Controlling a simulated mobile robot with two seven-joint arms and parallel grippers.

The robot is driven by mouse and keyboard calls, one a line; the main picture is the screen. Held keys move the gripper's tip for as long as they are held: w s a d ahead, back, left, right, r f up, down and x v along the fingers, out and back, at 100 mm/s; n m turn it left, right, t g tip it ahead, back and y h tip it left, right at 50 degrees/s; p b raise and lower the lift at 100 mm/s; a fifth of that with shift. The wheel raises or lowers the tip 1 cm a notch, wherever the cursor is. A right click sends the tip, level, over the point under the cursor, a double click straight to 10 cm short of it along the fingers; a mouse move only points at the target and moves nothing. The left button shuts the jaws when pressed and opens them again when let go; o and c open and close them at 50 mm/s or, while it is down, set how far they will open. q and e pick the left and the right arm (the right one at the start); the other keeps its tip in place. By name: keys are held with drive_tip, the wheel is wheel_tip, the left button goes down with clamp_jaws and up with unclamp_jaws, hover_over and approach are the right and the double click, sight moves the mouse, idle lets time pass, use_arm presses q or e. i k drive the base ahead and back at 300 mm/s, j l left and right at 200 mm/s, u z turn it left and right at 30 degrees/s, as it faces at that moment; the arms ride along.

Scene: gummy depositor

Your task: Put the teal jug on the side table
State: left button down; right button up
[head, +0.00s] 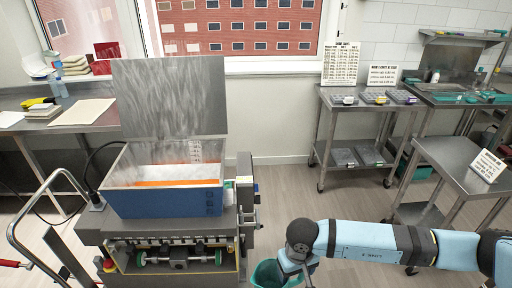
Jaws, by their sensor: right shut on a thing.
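The teal jug (265,273) is at the bottom centre of the head view, partly cut off by the lower edge. My right gripper (290,272) is at its right side and shut on it; the fingertips are hard to make out. The jug is in front of the depositor's right end, with floor behind it. A steel side table (438,153) stands at the right, beyond my right arm, with a small sign on it. My left gripper is not in view.
The depositor (165,203), with a blue-fronted hopper and raised lid, stands left of the jug. A steel table (327,103) with several trays and signs is at the back. A metal handle (42,205) stands at far left. Floor (290,190) between depositor and tables is clear.

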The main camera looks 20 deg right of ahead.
sight(450, 158)
drive_tip(key=z, duration=0.55)
drive_tip(key=l+z, duration=0.1)
drive_tip(key=z, duration=0.5)
drive_tip(key=i+z, duration=0.1)
drive_tip(key=z, duration=1.05)
drive_tip(key=i+z, duration=0.1)
drive_tip(key=z, duration=1.05)
drive_tip(key=i+z, duration=0.1)
drive_tip(key=z, duration=1.05)
drive_tip(key=j+z, duration=0.1)
drive_tip(key=j, duration=0.35)
drive_tip(key=i+j+z, duration=0.1)
drive_tip(key=j, duration=0.4)
drive_tip(key=j+u, duration=0.4)
drive_tip(key=j, duration=0.5)
drive_tip(key=j+u, duration=0.3)
drive_tip(key=j, duration=0.6)
drive_tip(key=k+j, duration=0.1)
drive_tip(key=j, duration=0.8)
drive_tip(key=j+z, duration=0.15)
drive_tip(key=j, duration=0.8)
